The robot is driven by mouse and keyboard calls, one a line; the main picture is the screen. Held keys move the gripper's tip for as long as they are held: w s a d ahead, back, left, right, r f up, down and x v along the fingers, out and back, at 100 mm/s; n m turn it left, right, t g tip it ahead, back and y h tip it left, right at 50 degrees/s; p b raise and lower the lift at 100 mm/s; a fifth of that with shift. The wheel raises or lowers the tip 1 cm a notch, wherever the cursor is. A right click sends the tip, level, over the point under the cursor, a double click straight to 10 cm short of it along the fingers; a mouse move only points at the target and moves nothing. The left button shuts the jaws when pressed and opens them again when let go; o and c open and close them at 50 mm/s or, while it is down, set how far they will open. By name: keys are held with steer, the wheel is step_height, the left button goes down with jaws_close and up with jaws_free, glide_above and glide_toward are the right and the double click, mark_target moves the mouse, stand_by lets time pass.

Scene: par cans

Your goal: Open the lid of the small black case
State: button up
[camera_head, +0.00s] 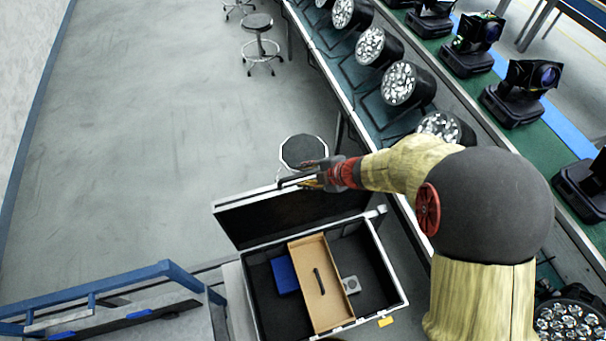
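A black case (398,284) with pale metal edges is at the lower middle of the head view. Its lid (262,220) is raised and leans up on the far side, so the inside is visible. My gripper (300,182) is at the top edge of the lid, near its right half. It looks very close to or touching that edge. The fingers are small and overlap the lid edge, so I cannot tell whether they are open or shut on it.
Inside the case are a blue box (284,274), a brown tray (312,258) holding a thin black object (319,281), and a small grey device (351,285). A stool (303,150) stands behind the lid. A blue railing (130,277) is at left. Lamps line the bench (345,92) at right.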

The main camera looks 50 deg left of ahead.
steer(key=v, duration=1)
steer(key=shift+d+r, duration=0.1)
steer(key=shift+r, duration=0.05)
